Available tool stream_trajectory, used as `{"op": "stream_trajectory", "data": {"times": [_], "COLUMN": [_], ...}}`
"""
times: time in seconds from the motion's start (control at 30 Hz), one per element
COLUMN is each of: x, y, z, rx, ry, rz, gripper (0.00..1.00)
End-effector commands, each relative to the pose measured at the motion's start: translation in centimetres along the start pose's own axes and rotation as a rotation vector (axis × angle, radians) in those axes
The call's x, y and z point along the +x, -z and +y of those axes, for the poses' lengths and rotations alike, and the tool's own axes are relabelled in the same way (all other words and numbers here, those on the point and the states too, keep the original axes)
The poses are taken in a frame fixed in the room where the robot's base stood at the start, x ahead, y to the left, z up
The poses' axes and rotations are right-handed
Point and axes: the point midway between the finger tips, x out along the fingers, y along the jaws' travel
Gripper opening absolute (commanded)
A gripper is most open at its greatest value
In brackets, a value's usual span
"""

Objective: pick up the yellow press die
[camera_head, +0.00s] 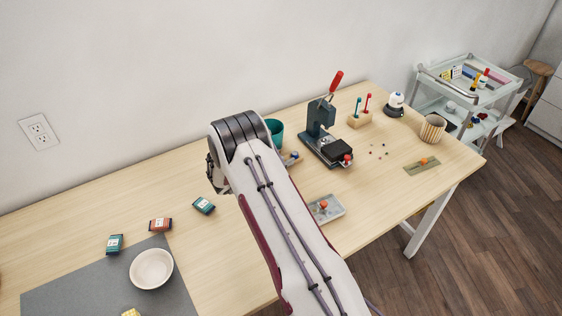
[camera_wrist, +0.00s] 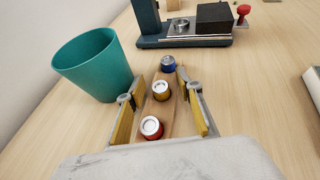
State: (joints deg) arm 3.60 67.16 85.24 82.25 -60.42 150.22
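The yellow press die (camera_wrist: 161,91) is a small round piece with a silver top, the middle one of three in a row on a narrow wooden holder (camera_wrist: 177,120) in the wrist view. A blue die (camera_wrist: 168,63) sits beyond it and a red die (camera_wrist: 151,128) on the near side. My gripper (camera_wrist: 160,76) is open, with one yellow-padded finger on each side of the row. Nothing is visibly clamped; gaps show beside the yellow die. In the head view my arm hides the gripper and most of the holder; the blue die (camera_head: 295,155) shows beside it.
A teal cup (camera_wrist: 95,65) stands close left of the left finger. A dark press (camera_wrist: 185,40) with a red knob stands beyond the holder. A grey tray (camera_head: 333,208) lies right of my arm.

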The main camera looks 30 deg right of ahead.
Motion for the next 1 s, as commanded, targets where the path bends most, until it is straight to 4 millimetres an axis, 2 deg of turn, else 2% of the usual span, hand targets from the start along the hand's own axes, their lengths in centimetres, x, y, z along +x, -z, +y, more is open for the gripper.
{"op": "stream_trajectory", "data": {"times": [0.23, 0.27, 0.37, 0.4, 1.0], "x": [-0.03, -0.03, -0.03, -0.03, -0.12], "y": [0.01, 0.01, 0.01, 0.02, 0.10], "z": [0.00, 0.00, 0.00, 0.00, -0.10], "rx": [0.000, 0.000, 0.000, 0.000, -0.003], "ry": [0.000, 0.000, 0.000, 0.000, 0.001], "rz": [0.000, 0.000, 0.000, 0.000, 0.005], "gripper": [0.36, 0.33, 0.07, 0.02, 0.00]}}
